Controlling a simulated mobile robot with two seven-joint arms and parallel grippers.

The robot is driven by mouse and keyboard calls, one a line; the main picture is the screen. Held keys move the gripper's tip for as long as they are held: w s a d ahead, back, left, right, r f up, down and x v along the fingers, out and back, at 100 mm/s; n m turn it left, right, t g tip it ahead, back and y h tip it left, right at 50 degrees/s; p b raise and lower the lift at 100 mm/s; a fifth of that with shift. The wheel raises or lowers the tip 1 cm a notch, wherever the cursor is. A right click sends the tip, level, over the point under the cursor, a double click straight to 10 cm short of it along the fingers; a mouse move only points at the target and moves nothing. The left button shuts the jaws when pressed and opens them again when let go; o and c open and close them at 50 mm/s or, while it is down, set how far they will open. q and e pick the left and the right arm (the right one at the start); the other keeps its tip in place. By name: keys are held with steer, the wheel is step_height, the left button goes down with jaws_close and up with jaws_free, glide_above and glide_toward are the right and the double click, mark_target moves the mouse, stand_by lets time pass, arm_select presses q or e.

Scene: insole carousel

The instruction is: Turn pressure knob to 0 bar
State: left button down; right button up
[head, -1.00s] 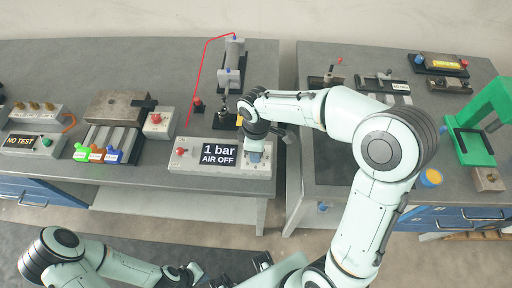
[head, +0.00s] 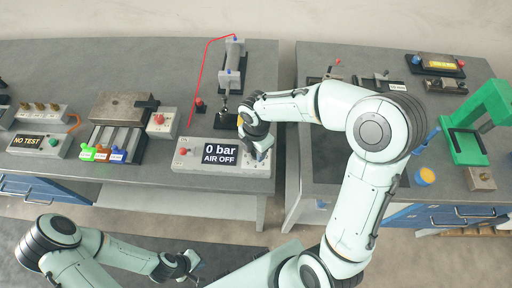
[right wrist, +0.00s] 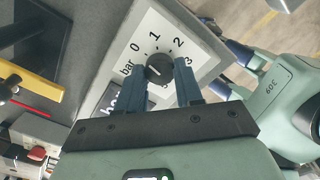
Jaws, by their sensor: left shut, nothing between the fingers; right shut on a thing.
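The pressure control box (head: 180,166) stands at the front edge of the left bench. Its display (head: 220,155) reads "0 bar" and "AIR OFF". The black pressure knob (right wrist: 159,67) sits on a white dial plate (right wrist: 150,33) with marks "bar", 0, 1, 2 and 3. My right gripper (right wrist: 162,75) is shut on the knob, one blue-grey finger on each side. In the head view my right gripper (head: 260,152) hides the knob. My left gripper (head: 189,264) is shut and empty, low in front of the bench.
A cylinder rig (head: 233,65) with a red hose stands behind the box. A slotted metal block (head: 120,110) and a "NO TEST" box (head: 30,145) stand to the left. A green press (head: 485,125) is on the right bench, and a gap separates the benches.

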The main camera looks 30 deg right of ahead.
arm_select(q)
steer(key=shift+w+r, duration=0.4)
arm_select(e)
steer(key=shift+w+r+n, duration=0.1)
steer(key=shift+n, duration=0.7)
steer(key=o, duration=1)
steer(key=shift+o, duration=0.2)
arm_select(q)
steer(key=shift+w+r+p, duration=0.95)
steer(key=shift+w, duration=0.1)
arm_select(e)
step_height(320, 180, up, 13)
steer(key=shift+r, duration=0.15)
